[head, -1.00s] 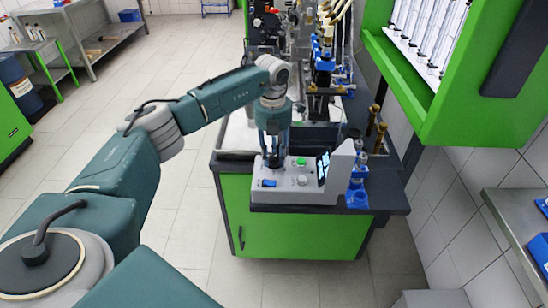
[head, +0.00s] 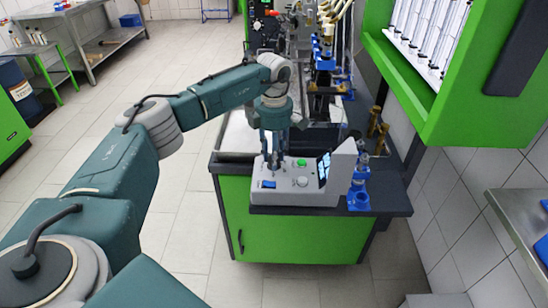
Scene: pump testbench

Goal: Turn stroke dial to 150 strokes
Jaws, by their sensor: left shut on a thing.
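The light grey control unit (head: 322,199) stands on the dark bench top. It has a blue switch (head: 268,184), a green button (head: 302,162), a grey knob (head: 302,181) and a lit display (head: 323,168) on a raised part at the right. My left gripper (head: 273,163) points down at the unit's back left, behind the blue switch. Its fingers are shut on a small part there, which I take to be the stroke dial; the fingers mostly hide it. My right gripper is not in view.
A blue fitting (head: 358,197) stands just right of the unit, with brass-coloured parts (head: 379,130) behind it. Valves and hoses line the bench further back. A green cabinet (head: 450,100) overhangs at the right. The floor left of the bench is clear.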

